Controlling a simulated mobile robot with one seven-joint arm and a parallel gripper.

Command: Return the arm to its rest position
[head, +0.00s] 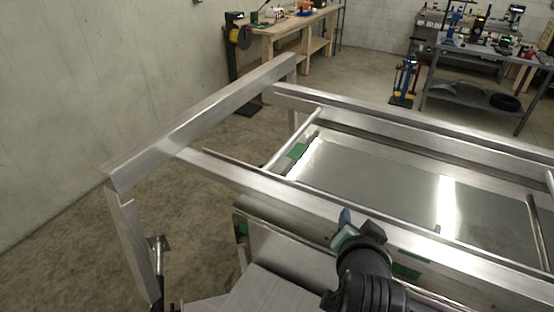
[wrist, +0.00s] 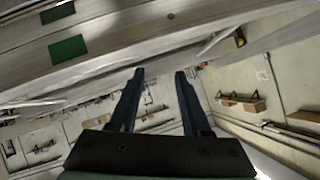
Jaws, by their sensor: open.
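My arm reaches up from the bottom of the head view, with my gripper (head: 346,222) in front of the trailer's near side rail. Its fingers are mostly hidden there behind the dark wrist. In the wrist view my gripper (wrist: 158,74) shows two dark blue fingers, spread apart with nothing between them. The aluminium trailer (head: 270,195) fills the middle and right of the head view. Its metal side with green patches (wrist: 68,47) crosses the upper left of the wrist view. I cannot tell from these views whether the gripper touches the rail.
A raised aluminium frame (head: 200,118) stands at the trailer's left end. A wooden workbench (head: 290,32) stands at the back. A grey cart (head: 480,95) with a tyre and a blue jack (head: 405,80) are at the back right. Concrete floor (head: 70,240) is clear at left.

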